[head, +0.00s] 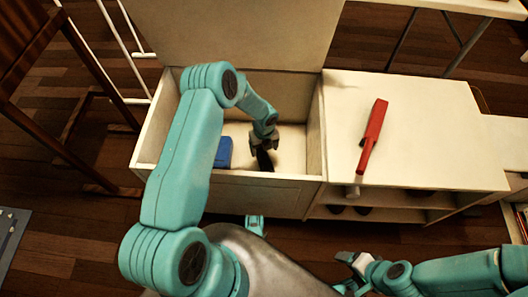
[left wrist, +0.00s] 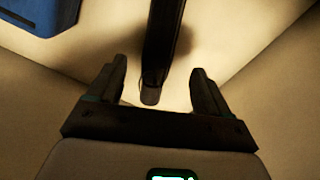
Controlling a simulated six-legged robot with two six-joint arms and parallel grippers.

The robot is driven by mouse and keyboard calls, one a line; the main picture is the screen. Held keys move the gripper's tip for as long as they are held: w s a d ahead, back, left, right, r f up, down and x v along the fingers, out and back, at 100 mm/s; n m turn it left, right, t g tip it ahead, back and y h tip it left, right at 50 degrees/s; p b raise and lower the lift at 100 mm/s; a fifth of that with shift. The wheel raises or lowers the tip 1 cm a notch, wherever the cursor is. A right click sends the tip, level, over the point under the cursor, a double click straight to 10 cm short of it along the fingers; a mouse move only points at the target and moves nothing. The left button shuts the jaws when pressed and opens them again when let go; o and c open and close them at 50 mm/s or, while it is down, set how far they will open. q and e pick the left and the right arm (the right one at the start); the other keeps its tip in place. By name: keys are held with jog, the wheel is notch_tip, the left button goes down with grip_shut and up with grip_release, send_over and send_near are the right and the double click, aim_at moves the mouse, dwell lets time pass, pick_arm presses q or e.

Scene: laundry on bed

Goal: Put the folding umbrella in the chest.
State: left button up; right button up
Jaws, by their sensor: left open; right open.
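The open chest (head: 226,180) stands in the middle of the head view with its lid (head: 240,35) raised behind it. A long, slim black object, which looks like the folding umbrella (head: 265,160), is inside the chest. In the left wrist view the umbrella (left wrist: 163,45) points away from me, its near end between the spread fingers with gaps on both sides. My left gripper (head: 263,143) reaches down into the chest, open; its fingers also show in the left wrist view (left wrist: 159,78). My right gripper (head: 346,272) is open and empty, low in front of the shelf unit.
A blue item (head: 223,152) lies in the chest left of the umbrella. A red, long item with a narrow handle (head: 373,135) lies on the shelf unit's top (head: 430,130), right of the chest. A dark wooden frame (head: 25,50) stands at the left.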

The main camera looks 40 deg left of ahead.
pick_arm(q)
jog(key=shift+r+p, duration=0.35)
jog(key=shift+r, duration=1.55)
